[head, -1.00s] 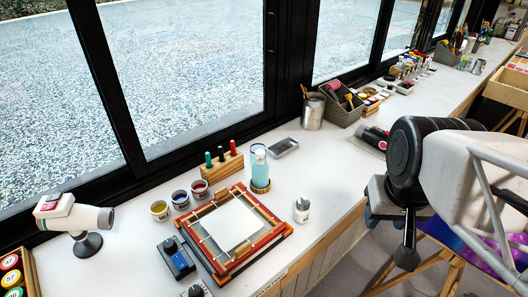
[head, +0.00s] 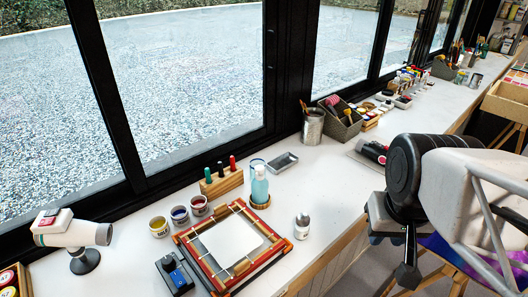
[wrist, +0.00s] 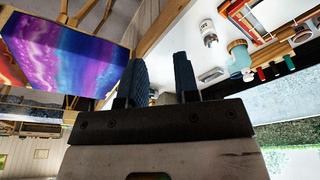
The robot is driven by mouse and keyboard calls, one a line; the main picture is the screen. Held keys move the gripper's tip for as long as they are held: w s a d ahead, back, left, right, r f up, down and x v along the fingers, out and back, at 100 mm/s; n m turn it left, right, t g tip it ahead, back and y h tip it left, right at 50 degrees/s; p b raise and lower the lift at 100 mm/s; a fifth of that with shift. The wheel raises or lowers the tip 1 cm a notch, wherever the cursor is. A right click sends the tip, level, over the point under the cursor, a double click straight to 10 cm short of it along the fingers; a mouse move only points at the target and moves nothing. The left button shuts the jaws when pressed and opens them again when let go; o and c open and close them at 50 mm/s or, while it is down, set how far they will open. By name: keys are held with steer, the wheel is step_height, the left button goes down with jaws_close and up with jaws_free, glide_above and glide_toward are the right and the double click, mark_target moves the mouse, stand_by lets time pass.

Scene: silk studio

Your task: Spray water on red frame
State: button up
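The red frame (head: 187,257) lies flat on the white worktop, with a white panel (head: 228,242) inside it and wooden bars over its edges. A light-blue bottle (head: 260,187) with a pale top stands upright on a round wooden coaster (head: 261,204) at the frame's far right corner. The bottle (wrist: 240,58) and part of the red frame (wrist: 270,28) also show upside down in the wrist view. My gripper (wrist: 161,68) is open, with nothing between its two dark fingers. It is to the right of the frame and bottle, apart from both; its fingertips are unclear in the head view.
A small silver-white jar (head: 302,226) stands right of the frame. A blue-black device (head: 174,274) is at left.

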steer(key=shift+w+a+r, duration=0.1)
steer(key=shift+w, duration=0.1)
steer(key=c, duration=0.5)
steer(key=shift+w+a+r, duration=0.2)
steer(key=shift+w+r, duration=0.1)
steer(key=shift+w, duration=0.35)
jaws_close()
steer(key=w+a+r+m+g, duration=0.1)
steer(key=w+a+m, duration=0.3)
steer(key=w+a, duration=0.8)
steer(key=w+a+r+m+g, duration=0.1)
steer(key=w+a+m, duration=0.3)
steer(key=w+a, duration=0.8)
steer(key=w+g, duration=0.1)
steer(key=w, duration=0.7)
steer(key=shift+w+a+m, duration=0.3)
steer(key=shift+m, duration=0.1)
